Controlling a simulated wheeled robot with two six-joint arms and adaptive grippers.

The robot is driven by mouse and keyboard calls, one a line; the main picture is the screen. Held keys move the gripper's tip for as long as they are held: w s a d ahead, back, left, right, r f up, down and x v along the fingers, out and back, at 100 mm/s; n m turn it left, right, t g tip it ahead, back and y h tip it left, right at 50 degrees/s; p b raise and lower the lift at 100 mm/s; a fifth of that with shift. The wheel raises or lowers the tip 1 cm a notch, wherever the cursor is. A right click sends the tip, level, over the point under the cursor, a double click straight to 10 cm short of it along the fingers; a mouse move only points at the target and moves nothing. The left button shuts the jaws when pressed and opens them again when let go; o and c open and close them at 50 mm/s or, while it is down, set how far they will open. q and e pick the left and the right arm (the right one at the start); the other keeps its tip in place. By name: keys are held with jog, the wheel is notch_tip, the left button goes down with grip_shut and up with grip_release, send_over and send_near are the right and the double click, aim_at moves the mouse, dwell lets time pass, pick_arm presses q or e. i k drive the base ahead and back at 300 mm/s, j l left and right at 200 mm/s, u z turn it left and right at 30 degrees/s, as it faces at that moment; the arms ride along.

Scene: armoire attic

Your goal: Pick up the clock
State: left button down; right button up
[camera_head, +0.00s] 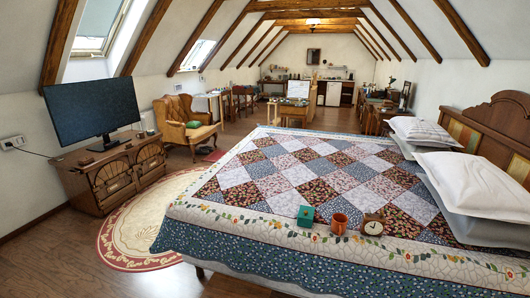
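The clock (373,225) is a small brown wooden block with a round white face. It stands upright on the quilt of the bed (300,180), near the bed's front edge, with its face towards me. An orange-red mug (339,223) stands just left of it, and a small teal box (306,216) is left of the mug. A gap shows between the mug and the clock. Neither of my grippers shows in the head view.
White pillows (470,180) lie by the wooden headboard (497,125) on the right. A television (93,105) stands on a wooden cabinet (112,173) at the left. An armchair (184,122) is beyond it. The round rug (140,225) and floor left of the bed are clear.

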aim_at(373, 225)
jog(key=z, duration=1.15)
jog(key=i+l, duration=1.15)
jog(key=l, duration=0.25)
